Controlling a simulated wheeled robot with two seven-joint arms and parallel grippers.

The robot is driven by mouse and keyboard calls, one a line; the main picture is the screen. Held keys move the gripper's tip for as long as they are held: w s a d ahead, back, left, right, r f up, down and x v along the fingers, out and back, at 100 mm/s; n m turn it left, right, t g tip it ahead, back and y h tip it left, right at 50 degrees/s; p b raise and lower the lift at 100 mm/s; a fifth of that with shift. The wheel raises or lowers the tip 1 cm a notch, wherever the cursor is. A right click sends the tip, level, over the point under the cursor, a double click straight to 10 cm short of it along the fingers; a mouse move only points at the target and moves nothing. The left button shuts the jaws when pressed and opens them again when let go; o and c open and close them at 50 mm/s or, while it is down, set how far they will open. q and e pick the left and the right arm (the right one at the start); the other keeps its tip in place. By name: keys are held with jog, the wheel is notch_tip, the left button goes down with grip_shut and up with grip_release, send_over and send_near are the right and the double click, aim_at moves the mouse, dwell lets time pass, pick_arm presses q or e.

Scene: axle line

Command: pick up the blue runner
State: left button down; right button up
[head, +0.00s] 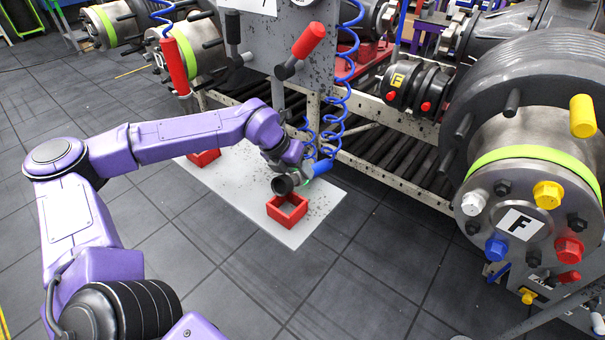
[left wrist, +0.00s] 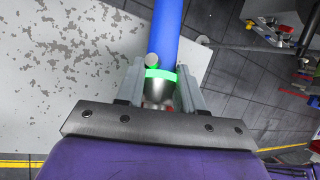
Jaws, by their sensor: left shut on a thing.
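The blue runner (head: 323,167) shows in the head view at the end of my left arm, its blue end pointing up and to the right. In the left wrist view, its long blue body (left wrist: 168,35) runs up from between the fingers, with a bright green ring and a metal part at the jaws. My left gripper (head: 304,175) is shut on it, above the pale plate. The lower part of the runner is partly hidden by the gripper. My right gripper is not in view.
A red open holder (head: 287,222) sits on the pale speckled plate (head: 246,197) just below my gripper. Another red holder (head: 204,158) is farther left. Red-handled runners (head: 308,41) hang near coiled blue hoses. A large axle hub (head: 524,222) stands at right. Left floor is open.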

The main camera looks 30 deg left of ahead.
pick_arm(q)
jog(key=shift+r, duration=0.2)
jog(key=shift+r, duration=0.3)
notch_tip(320, 180, up, 2)
jog(key=shift+r+b, duration=0.1)
jog(key=shift+b, duration=0.7)
jog(key=s+d+r+b, duration=0.3)
jog(key=s+d+r, duration=0.4)
jog(key=s+r, duration=0.3)
jog(key=shift+s+b, duration=0.4)
jog(key=shift+s, duration=0.7)
